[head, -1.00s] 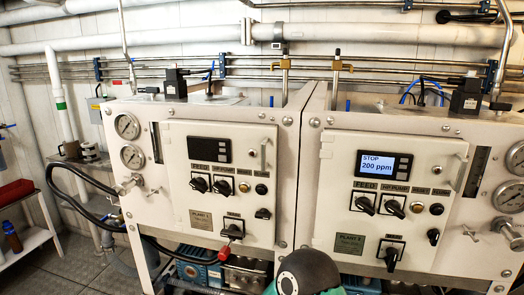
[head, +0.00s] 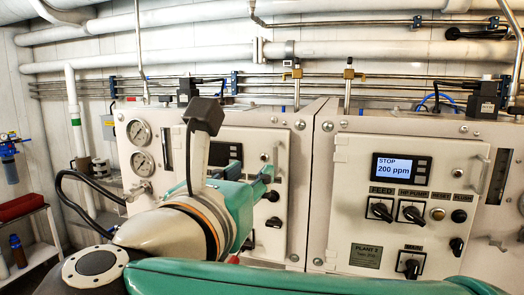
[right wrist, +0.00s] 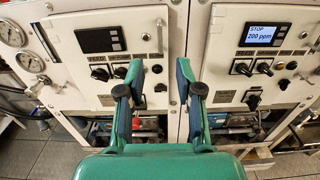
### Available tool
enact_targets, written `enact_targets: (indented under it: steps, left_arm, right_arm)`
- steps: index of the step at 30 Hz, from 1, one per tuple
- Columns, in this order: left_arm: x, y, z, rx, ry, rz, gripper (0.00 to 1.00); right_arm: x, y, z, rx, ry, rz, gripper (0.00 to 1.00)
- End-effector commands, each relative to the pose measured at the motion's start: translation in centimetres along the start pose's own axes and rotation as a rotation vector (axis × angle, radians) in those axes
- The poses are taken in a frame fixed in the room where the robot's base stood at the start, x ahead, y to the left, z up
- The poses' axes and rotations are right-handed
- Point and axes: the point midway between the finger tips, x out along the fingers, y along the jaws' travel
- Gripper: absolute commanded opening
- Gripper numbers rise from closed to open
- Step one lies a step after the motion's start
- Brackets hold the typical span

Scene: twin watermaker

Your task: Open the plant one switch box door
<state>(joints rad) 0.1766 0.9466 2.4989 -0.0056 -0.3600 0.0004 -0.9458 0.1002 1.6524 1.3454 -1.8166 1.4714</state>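The plant one switch box door (head: 281,143) is the white panel on the left unit. It looks shut. My right gripper (head: 258,178) is in front of it and hides most of its switches and label. In the right wrist view the door (right wrist: 86,70) shows more fully, with a dark display, black knobs and a small latch handle (right wrist: 160,35) near its right edge. The open fingers of my right gripper (right wrist: 157,72) point toward the door's right edge and the gap between the units, with nothing between them. My left gripper is out of view.
The plant two door (head: 400,200), with a lit display reading "STOP 200 ppm", is to the right. Gauges (head: 139,132) and a black hose (head: 75,200) are at the left. Pipes run behind. A shelf with a red case (head: 22,207) stands far left.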

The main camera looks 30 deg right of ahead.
Motion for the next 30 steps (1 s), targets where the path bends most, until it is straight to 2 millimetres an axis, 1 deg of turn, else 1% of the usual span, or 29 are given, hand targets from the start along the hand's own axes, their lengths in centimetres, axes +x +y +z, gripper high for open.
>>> enact_targets:
  steps: [5, 15, 18, 21, 24, 30]
  left_arm:
    - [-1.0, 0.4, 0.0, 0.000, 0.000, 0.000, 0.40]
    - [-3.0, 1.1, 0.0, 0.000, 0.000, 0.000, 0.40]
    - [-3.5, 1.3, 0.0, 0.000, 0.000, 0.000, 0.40]
    - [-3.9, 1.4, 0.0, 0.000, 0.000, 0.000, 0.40]
    - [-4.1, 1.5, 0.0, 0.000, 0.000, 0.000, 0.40]
    - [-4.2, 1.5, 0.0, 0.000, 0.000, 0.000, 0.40]
  right_arm:
    - [3.2, -0.1, 0.3, -0.004, 0.000, -0.006, 0.35]
    - [10.6, -0.1, 0.3, -0.008, -0.002, -0.006, 0.35]
    - [12.4, -0.1, 0.3, -0.008, -0.002, -0.006, 0.35]
    - [13.9, 0.0, 0.2, -0.007, -0.002, -0.003, 0.35]
    - [14.8, 0.0, 0.2, -0.008, -0.003, -0.002, 0.35]
    - [15.6, 0.1, 0.1, -0.007, -0.004, 0.000, 0.35]
